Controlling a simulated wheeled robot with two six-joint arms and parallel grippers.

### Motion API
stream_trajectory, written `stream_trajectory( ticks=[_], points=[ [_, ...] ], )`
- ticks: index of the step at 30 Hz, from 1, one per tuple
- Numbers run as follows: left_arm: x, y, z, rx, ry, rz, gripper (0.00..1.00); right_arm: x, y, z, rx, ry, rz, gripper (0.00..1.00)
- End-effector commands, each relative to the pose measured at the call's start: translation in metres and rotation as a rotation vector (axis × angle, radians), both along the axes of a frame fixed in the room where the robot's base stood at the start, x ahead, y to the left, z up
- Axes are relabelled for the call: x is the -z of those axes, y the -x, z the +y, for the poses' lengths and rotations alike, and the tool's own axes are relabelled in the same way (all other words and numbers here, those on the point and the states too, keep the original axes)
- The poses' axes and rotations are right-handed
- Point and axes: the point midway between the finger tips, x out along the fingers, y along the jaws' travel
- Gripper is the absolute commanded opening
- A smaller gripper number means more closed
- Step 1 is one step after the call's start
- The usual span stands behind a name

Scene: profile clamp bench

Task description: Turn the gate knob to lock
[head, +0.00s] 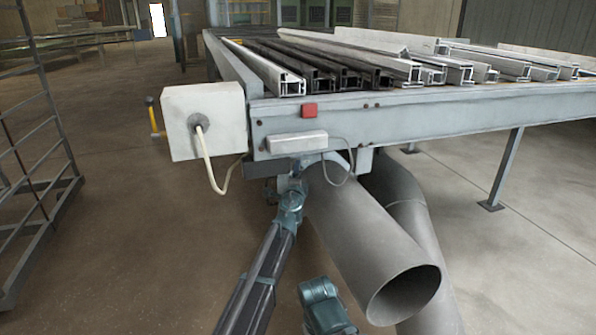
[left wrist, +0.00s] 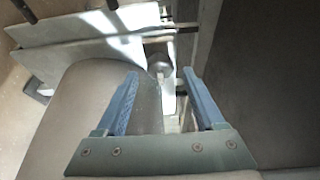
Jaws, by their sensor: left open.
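A small rounded grey part (left wrist: 160,66), which may be the gate knob, shows between and beyond the fingertips. I cannot make out which way it is turned. In the head view the knob is not distinguishable.
A wide grey duct (head: 365,245) slopes down beside my left arm; it also fills the left of the left wrist view (left wrist: 85,110). The bench frame (head: 430,117) lies above, with a white box (head: 205,120) and hanging cable at its corner.

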Motion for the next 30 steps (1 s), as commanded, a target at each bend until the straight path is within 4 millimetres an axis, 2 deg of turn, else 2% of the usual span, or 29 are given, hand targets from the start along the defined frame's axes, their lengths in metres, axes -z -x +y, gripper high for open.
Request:
stream_trajectory(
  ticks=[1,6,15,27,30],
  points=[
    [0.0,-0.014,-0.001,-0.001,0.0,0.0,0.71,0.0,0.0,0.0,0.0,0.0,0.0,0.5],
    [0.0,-0.031,-0.002,-0.001,0.0,0.0,0.71,0.0,0.0,0.0,0.0,0.0,0.0,0.5],
    [0.0,-0.032,-0.002,0.0,0.0,0.0,0.71,0.0,0.0,0.0,0.0,0.0,0.0,0.5],
    [0.0,-0.032,-0.002,0.0,0.0,0.0,0.0,0.0,0.0,0.0,0.0,0.0,0.0,0.5],
    [0.0,-0.032,-0.002,0.0,0.0,0.0,0.0,0.0,0.0,0.0,0.0,0.0,0.0,0.5]
  ],
)
